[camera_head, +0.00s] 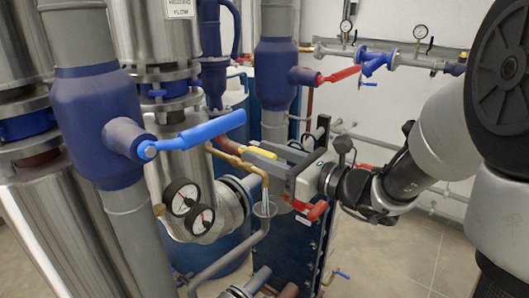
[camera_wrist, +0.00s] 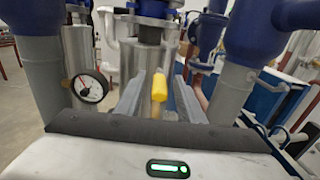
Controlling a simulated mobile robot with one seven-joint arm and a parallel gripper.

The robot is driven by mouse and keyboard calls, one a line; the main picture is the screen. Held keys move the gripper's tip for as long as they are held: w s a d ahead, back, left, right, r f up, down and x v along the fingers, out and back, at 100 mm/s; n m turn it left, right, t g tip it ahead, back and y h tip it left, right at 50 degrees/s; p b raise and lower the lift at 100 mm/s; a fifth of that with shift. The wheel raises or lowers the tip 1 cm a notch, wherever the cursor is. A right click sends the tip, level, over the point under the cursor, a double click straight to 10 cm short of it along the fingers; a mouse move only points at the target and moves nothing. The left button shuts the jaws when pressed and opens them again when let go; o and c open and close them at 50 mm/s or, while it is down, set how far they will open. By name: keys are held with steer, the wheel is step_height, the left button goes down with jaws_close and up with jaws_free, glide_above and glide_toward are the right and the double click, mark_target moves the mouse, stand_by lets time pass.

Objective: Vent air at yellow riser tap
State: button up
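The yellow tap handle (camera_head: 260,152) sits on a thin brass pipe (camera_head: 232,159) in the middle of the head view. The pipe bends down above a small funnel-like cup (camera_head: 265,209). A pale streak shows between pipe end and cup; I cannot tell whether it is water. My gripper (camera_head: 266,156) reaches in from the right, at the handle. In the wrist view the yellow handle (camera_wrist: 159,91) stands between the two grey fingers of my open gripper (camera_wrist: 158,88), with visible gaps on both sides. The tap's valve body is mostly hidden.
A blue-handled valve (camera_head: 195,134) on a thick pipe stands at left, with two gauges (camera_head: 189,206) near it. Open floor (camera_head: 400,250) lies at lower right.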

jaws_close()
